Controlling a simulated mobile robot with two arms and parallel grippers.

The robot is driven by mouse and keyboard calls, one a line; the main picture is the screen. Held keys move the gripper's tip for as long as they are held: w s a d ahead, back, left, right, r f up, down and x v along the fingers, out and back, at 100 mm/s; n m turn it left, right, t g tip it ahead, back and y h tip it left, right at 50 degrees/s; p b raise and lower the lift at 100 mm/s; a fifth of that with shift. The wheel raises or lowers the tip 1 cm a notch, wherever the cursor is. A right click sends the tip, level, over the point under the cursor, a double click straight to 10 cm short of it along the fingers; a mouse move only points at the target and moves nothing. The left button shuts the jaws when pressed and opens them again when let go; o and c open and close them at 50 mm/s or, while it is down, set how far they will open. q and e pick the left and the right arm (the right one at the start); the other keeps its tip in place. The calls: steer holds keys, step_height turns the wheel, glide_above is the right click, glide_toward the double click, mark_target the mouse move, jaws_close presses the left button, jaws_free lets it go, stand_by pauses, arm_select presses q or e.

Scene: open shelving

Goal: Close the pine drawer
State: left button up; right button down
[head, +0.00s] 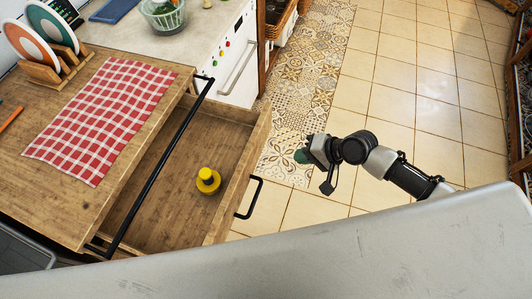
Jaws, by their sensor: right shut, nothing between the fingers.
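The pine drawer (236,183) is pulled out from under the wooden counter and stands open, with a black handle (250,198) on its front. A yellow object with a dark top (208,181) stands on the drawer floor. My right gripper (305,155) is to the right of the drawer front, over the tiled floor, apart from the handle. It is shut and holds nothing; its fingertips are small and partly hidden by its own body. My left gripper does not show.
A long black rail (160,161) runs along the counter edge above the drawer. A red checked cloth (105,115) and a plate rack (52,68) are on the counter. A white oven (238,62) stands beyond. The tiled floor (400,70) to the right is clear.

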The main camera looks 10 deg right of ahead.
mark_target(258, 157)
steer(key=x, duration=0.3)
steer(key=r+x, duration=0.1)
steer(key=x, duration=0.3)
steer(key=a+x, duration=0.1)
steer(key=x, duration=0.2)
steer(key=shift+w+a+p, duration=0.25)
steer(key=shift+w+p, duration=0.05)
steer(key=shift+w, duration=0.15)
steer(key=shift+w+a, duration=0.3)
steer(key=shift+a, duration=0.25)
steer(key=w+a, duration=0.1)
steer(key=a, duration=0.2)
steer(key=w+a+b, duration=0.1)
steer(key=w+a, duration=0.3)
steer(key=a, duration=0.1)
steer(key=shift+a+f+b, duration=0.1)
steer(key=shift+a+b, duration=0.2)
steer(key=shift+b, duration=0.1)
steer(key=w+a+b, duration=0.1)
steer(key=a, duration=0.1)
steer(key=w+a+b, duration=0.1)
steer(key=w+a, duration=0.1)
steer(key=a, duration=0.1)
steer(key=w+a+b, duration=0.1)
steer(key=a, duration=0.1)
steer(key=shift+w+a+b, duration=0.2)
steer(key=shift+a+b, duration=0.15)
steer(key=shift+b, duration=0.05)
steer(key=shift+w+a, duration=0.3)
steer(key=shift+a, duration=0.2)
